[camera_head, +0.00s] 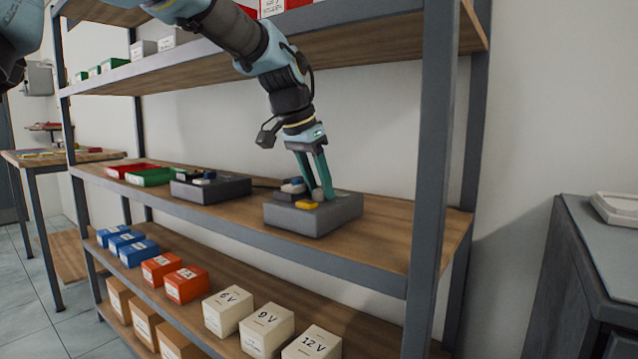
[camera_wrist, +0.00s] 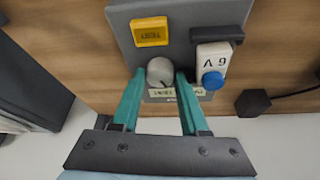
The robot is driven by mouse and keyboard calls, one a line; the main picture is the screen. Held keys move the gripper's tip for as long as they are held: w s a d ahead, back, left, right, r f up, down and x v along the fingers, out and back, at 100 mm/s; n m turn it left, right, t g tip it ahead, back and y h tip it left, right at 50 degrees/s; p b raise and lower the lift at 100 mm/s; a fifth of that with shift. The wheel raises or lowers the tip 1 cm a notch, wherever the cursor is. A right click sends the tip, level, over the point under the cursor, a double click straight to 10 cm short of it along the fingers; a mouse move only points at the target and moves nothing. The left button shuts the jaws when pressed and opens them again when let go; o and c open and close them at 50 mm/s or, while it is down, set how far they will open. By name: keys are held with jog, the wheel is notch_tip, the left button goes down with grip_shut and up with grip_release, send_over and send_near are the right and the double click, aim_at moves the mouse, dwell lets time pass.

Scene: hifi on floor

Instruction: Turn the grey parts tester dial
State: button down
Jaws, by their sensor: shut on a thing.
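The grey parts tester (camera_head: 314,213) is a box on the middle wooden shelf. My gripper (camera_head: 324,196) reaches down onto the tester from above. In the wrist view its two teal fingers (camera_wrist: 160,82) are shut on the dial, one at each side. The dial's lower edge and the label below it are partly hidden near the fingertips.
A second dark box (camera_head: 210,188) stands left on the same shelf, beside green (camera_head: 153,177) and red trays. White voltage boxes (camera_head: 267,328) and orange and blue boxes fill the lower shelf. A grey shelf post (camera_head: 432,170) stands right of the tester. A black cable lies behind it.

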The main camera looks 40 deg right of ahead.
jog(key=shift+c, duration=2.1)
grip_release()
jog(key=shift+f+n, duration=0.1)
jog(key=shift+n, duration=0.2)
